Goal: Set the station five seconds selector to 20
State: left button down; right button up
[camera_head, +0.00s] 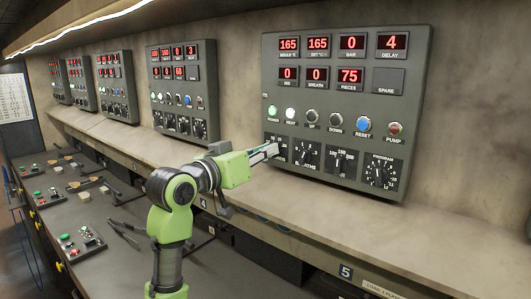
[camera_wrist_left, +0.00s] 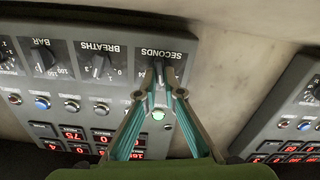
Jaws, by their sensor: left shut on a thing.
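The station five panel (camera_head: 345,108) is the large grey one at the right, above a shelf edge marked 5. Its seconds selector is at the lower left of the dial row, mostly hidden by my left gripper (camera_head: 268,152) in the head view. In the left wrist view the panel appears upside down, and my left gripper (camera_wrist_left: 160,82) is shut on the black seconds selector (camera_wrist_left: 158,69), one fingertip on each side, below the SECONDS label. Part of its scale shows beside the fingers, but I cannot tell which number the knob points to. My right gripper is not in view.
The breaths dial (camera_head: 307,154) sits right beside the seconds selector, with another dial (camera_head: 343,161) and the program dial (camera_head: 381,171) further right. Lit buttons and red displays are above. A neighbouring panel (camera_head: 183,90) hangs to the left, with bare wall between. A shelf (camera_head: 300,215) runs below.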

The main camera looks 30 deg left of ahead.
pick_arm(q)
jog(key=m, duration=0.3)
jog(key=shift+d+m+b, duration=0.15)
jog(key=shift+m+b, duration=0.25)
jog(key=shift+m, duration=1.1)
jog(key=c, duration=2.2)
grip_release()
jog(key=shift+o, duration=0.2)
jog(key=s, duration=1.2)
jog(key=shift+a, duration=0.45)
